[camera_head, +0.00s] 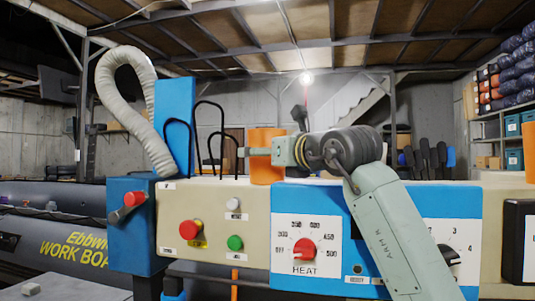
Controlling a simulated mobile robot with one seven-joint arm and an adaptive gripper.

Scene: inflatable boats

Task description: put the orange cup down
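The orange cup (266,174) is upright in the middle of the view, at the top edge of the beige and blue machine. My gripper (284,151) is level with the cup's middle and overlaps it in the picture, with a thin part passing across the cup to its left side. The fingers are small and hard to make out, so I cannot tell whether they are closed on the cup. The cup's base is at or just below the machine's top edge, and I cannot tell whether it rests on a surface.
The machine's front (213,238) carries knobs, buttons and a red HEAT dial (305,249). Black wire loops (209,103) and a blue upright panel (175,105) with a pale hose (125,95) stand left of the cup. Shelves (505,115) are far right.

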